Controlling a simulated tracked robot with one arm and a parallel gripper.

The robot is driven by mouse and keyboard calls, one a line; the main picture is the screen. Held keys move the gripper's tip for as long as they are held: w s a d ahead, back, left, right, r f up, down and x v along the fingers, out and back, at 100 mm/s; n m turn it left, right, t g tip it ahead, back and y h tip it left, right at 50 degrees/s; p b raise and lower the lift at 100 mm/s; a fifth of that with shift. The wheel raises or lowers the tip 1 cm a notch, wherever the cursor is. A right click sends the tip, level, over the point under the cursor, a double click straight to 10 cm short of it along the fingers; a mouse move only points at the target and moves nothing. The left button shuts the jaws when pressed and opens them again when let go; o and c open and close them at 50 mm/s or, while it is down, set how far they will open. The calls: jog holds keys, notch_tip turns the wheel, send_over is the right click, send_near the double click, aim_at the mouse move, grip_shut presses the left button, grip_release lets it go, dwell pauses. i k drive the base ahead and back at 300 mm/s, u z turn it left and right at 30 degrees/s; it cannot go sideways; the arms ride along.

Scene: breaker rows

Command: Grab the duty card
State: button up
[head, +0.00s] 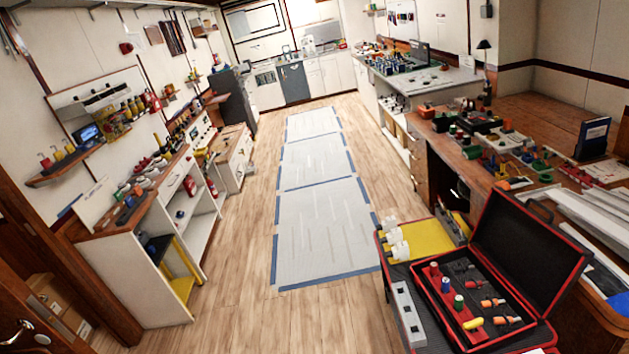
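I cannot pick out the duty card for certain; several papers and cards show, all too small to read. A white sheet (606,171) lies on the right wooden bench, by a dark upright binder (592,138). A pale upright panel or card (93,205) stands at the near end of the left bench. Small papers (153,35) hang on the left wall. My gripper is not in view.
An open black case with red edges (540,235) and small coloured parts stands at the near right. White sheets edged with blue tape (322,215) cover the middle floor. Left shelving (150,275) and the right bench (560,90) flank this open aisle. A brown door (20,300) is near left.

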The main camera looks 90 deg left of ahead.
aim_at(119, 195)
jog(key=u, duration=1.3)
jog(key=i, duration=0.15)
jog(key=u, duration=2.35)
jog(key=k, duration=0.85)
jog(key=u, duration=0.25)
jog(key=i, duration=0.85)
jog(key=z, duration=0.15)
